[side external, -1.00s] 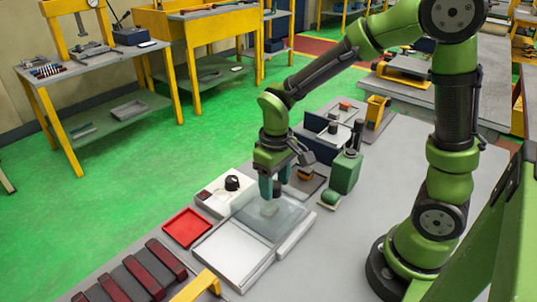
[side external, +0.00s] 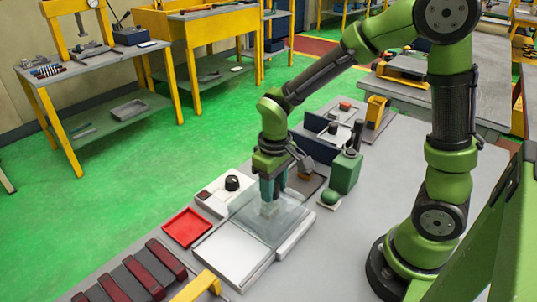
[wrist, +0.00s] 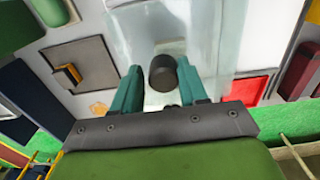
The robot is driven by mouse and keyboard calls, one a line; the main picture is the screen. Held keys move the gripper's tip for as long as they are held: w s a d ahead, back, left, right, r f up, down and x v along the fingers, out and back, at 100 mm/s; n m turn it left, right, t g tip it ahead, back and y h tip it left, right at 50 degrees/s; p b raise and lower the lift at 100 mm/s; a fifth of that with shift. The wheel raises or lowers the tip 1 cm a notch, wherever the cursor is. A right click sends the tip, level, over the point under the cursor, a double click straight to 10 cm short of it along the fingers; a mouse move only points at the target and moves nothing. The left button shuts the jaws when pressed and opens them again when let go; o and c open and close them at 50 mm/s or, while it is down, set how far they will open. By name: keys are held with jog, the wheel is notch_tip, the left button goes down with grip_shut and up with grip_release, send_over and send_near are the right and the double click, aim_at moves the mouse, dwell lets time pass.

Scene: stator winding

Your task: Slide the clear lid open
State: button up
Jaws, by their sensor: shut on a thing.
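The clear lid (side external: 286,216) is a pale see-through sheet over the right part of a shallow white tray (side external: 232,253) in the side view. The tray's left part is uncovered. In the wrist view the lid (wrist: 222,40) lies beyond the fingers (wrist: 160,78). A dark round knob shows between the fingers there and partly hides the grip.
A white box with a black knob (side external: 232,183) stands just left of my gripper. A red tray (side external: 186,228) lies left of the white tray. A green container (side external: 344,172) stands to the right. Dark red bars (side external: 145,272) and a yellow piece (side external: 205,284) are at the front.

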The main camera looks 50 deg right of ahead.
jog(key=shift+s+a+f, duration=0.1)
jog(key=shift+a+f, duration=0.05)
jog(key=shift+a, duration=2.7)
jog(key=shift+s+a+f, duration=0.1)
jog(key=shift+a+f, duration=0.05)
jog(key=shift+a, duration=2.65)
jog(key=o, duration=0.6)
notch_tip(320, 180, up, 6)
jog(key=shift+w+a+r, duration=0.15)
jog(key=shift+r, duration=0.05)
